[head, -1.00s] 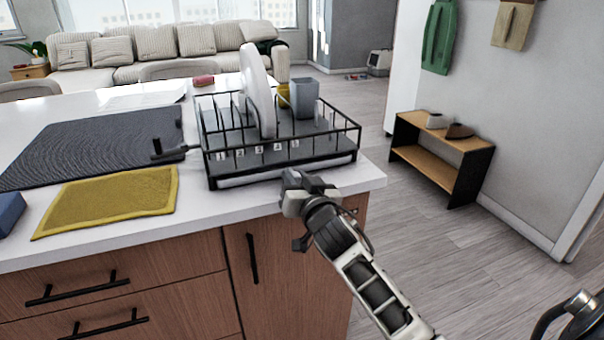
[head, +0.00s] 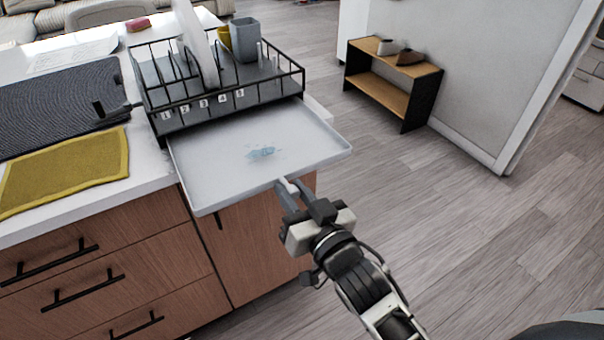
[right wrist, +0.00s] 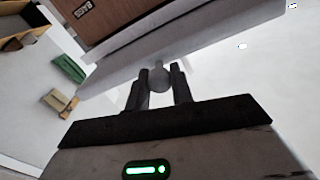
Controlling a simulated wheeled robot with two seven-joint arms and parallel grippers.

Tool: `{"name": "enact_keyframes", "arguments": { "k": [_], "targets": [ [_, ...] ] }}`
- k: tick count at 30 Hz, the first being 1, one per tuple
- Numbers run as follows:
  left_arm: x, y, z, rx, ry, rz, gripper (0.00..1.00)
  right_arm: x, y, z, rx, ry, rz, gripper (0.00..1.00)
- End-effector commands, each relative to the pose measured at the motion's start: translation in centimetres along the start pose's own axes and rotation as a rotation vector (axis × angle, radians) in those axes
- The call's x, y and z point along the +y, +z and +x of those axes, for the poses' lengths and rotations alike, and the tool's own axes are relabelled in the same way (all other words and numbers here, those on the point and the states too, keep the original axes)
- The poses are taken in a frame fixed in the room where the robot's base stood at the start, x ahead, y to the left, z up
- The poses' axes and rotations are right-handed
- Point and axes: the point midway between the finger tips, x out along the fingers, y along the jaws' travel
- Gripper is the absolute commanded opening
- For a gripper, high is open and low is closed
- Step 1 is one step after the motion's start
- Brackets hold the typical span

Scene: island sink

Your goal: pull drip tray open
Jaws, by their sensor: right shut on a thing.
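The white drip tray (head: 225,155) sticks far out from under the black dish rack (head: 225,105), past the counter's front edge. A small bluish water patch (head: 261,153) lies in it. My right gripper (head: 292,190) is shut on the tab at the tray's front edge. In the right wrist view my right gripper (right wrist: 160,85) has its two fingers on either side of a rounded grey knob (right wrist: 160,77) below the tray's edge (right wrist: 140,62). My left gripper is not in view.
A white plate (head: 197,45) and a grey cup (head: 245,40) stand in the rack. A dark mat (head: 60,105) and a yellow cloth (head: 65,170) lie to the left. A low shelf (head: 393,82) stands at the right wall. The floor in front is clear.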

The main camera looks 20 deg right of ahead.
Motion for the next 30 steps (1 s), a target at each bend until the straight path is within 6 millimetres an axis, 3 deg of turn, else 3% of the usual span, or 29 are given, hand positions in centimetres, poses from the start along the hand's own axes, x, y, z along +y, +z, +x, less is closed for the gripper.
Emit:
{"name": "enact_keyframes", "arguments": {
  "k": [11,12,13,23,30],
  "targets": [
    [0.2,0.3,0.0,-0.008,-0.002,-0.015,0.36,-0.1,0.1,-0.3,-0.002,-0.004,-0.001,0.00],
    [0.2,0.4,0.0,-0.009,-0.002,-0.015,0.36,-0.1,0.1,-0.3,-0.002,-0.004,-0.001,0.28],
    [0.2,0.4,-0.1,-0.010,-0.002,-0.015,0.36,-0.1,0.1,-0.3,-0.002,-0.004,-0.001,0.32],
    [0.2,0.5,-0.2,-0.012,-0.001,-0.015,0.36,-0.1,0.2,-0.5,-0.002,-0.003,0.000,0.32],
    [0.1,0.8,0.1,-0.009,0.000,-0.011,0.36,0.0,0.4,-4.2,-0.006,-0.002,0.001,0.32]
  ]
}}
